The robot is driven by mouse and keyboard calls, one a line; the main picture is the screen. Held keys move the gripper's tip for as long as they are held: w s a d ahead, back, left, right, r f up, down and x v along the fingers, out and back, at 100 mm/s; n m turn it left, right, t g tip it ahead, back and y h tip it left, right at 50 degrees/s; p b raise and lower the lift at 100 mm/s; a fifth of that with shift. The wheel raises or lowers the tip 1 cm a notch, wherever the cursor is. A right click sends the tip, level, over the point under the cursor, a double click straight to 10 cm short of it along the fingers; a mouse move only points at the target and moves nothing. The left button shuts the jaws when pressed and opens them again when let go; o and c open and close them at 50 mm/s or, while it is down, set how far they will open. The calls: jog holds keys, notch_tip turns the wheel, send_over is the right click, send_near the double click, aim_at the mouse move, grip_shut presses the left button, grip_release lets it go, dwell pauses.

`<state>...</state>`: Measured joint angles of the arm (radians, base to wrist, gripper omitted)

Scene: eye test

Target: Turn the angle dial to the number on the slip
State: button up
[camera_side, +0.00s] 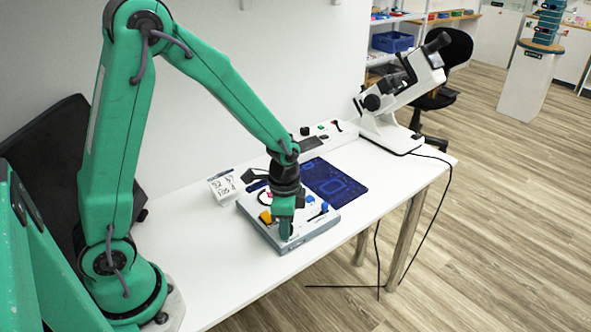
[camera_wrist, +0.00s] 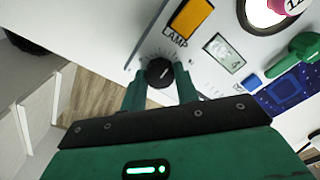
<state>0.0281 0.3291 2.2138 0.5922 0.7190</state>
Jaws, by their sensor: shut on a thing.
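A control panel (camera_side: 312,232) lies on the white table. In the wrist view its black round dial (camera_wrist: 160,71) has a pale pointer line and scale marks around it; the scale numbers are too small to read. My gripper (camera_wrist: 160,80) is shut on this dial, one finger on each side. In the side view my gripper (camera_side: 286,230) points down at the panel's front corner and hides the dial. A white slip (camera_side: 222,187) with several dark numbers stands behind the panel's left side; I cannot read them surely.
An orange switch (camera_wrist: 191,18) labelled LAMP and a small window (camera_wrist: 224,52) showing 4 sit near the dial. A green handle (camera_wrist: 293,62) is farther right. A blue mat (camera_side: 335,184) and a white microscope (camera_side: 396,108) stand beyond the panel. The table's front edge is close.

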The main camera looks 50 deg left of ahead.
jog(key=shift+m, duration=1.7)
jog(key=o, duration=1)
jog(key=shift+c, duration=0.2)
jog(key=shift+r, duration=0.1)
jog(key=shift+r, duration=3.8)
